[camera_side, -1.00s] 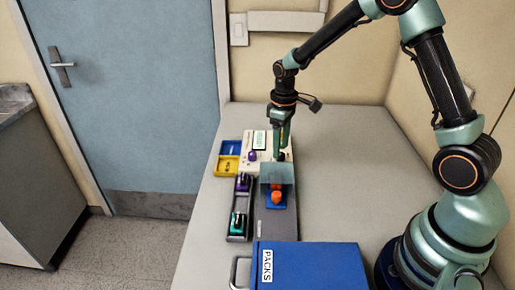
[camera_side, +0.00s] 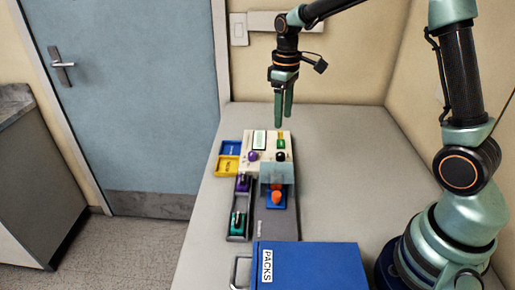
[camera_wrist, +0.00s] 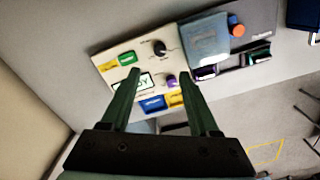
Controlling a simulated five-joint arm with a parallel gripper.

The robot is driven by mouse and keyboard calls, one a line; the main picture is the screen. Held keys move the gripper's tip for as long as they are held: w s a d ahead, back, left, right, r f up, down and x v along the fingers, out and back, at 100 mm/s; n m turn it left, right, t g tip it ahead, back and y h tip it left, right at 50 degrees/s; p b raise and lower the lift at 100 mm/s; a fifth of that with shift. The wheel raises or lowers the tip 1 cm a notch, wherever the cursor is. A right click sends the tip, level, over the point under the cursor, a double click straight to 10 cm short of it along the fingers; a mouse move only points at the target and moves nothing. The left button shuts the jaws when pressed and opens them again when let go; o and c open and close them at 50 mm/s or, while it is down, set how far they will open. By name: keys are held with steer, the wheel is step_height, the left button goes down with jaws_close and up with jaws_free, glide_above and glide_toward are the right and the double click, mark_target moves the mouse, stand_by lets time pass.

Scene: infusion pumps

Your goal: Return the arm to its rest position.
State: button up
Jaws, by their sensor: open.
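My gripper (camera_side: 284,120) is open and empty. It hangs fingers down above the far end of the pump panel. In the wrist view my gripper (camera_wrist: 157,80) shows its two green fingers apart with nothing between them. The pump (camera_side: 246,138) lies on the bench below, with a light display, a purple knob (camera_side: 253,155), a black knob (camera_side: 281,157) and a green label (camera_side: 281,144) on its cream face. The display also shows in the wrist view (camera_wrist: 146,81), partly hidden by a finger.
A clear cover (camera_side: 277,173) and an orange piece (camera_side: 277,196) sit on the pump's grey part. A tray (camera_side: 238,238) with purple and teal items lies to its left, near blue and yellow bins (camera_side: 228,165). A blue PACKS case (camera_side: 315,265) stands in front. The bench's right side (camera_side: 345,170) is clear.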

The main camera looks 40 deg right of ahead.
steer(key=s+a+r+m+t, duration=0.2)
steer(key=s+r, duration=0.2)
steer(key=s, duration=0.3)
steer(key=s+a+r+m+t, duration=0.2)
steer(key=s+r+t, duration=0.1)
steer(key=s, duration=0.5)
steer(key=shift+s+a+r+t, duration=0.2)
steer(key=shift+a+r+t, duration=0.15)
steer(key=shift+r, duration=0.45)
